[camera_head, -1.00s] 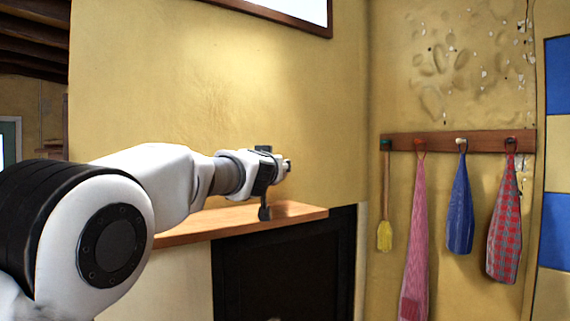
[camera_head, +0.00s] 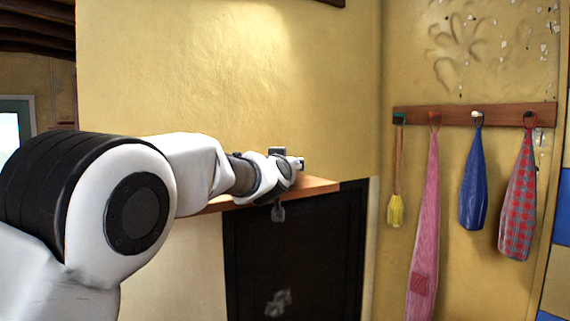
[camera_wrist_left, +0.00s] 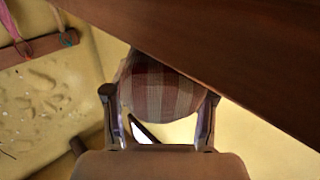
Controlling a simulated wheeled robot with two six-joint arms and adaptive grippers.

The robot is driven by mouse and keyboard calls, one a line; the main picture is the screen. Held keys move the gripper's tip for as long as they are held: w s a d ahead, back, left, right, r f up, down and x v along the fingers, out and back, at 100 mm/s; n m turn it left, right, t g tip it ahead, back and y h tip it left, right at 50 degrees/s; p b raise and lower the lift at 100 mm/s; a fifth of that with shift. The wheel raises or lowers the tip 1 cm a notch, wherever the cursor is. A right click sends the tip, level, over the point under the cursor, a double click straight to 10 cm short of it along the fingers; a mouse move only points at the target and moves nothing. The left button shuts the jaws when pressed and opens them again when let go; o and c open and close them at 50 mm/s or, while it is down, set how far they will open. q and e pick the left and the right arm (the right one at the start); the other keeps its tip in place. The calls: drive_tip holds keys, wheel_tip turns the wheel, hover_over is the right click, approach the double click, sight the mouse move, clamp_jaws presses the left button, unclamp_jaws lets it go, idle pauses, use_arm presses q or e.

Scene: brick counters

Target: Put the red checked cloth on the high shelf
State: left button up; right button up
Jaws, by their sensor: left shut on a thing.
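My left gripper (camera_wrist_left: 160,115) is shut on a red checked cloth (camera_wrist_left: 160,90), whose dull red-brown and pale checks bulge between its fingers in the left wrist view. In the head view my left gripper (camera_head: 297,163) is in line with the wooden shelf (camera_head: 318,186), near its right end. The cloth in it is hidden there. The shelf's dark wood (camera_wrist_left: 230,45) fills the upper right of the left wrist view, close to the cloth; I cannot tell if they touch. My right gripper is not in view.
A hook rail (camera_head: 450,114) on the right wall holds a yellow brush (camera_head: 396,210), a pink cloth (camera_head: 424,220), a blue cloth (camera_head: 473,190) and another red-and-grey checked cloth (camera_head: 518,205). A dark glossy panel (camera_head: 330,250) lies below the shelf. The visible shelf end looks bare.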

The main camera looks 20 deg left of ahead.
use_arm(q)
drive_tip(key=shift+s+a+f+b, duration=0.1)
drive_tip(key=shift+s+f+b, duration=0.05)
drive_tip(key=shift+f+b, duration=0.25)
drive_tip(key=o, duration=1.4)
drive_tip(key=shift+c, duration=0.2)
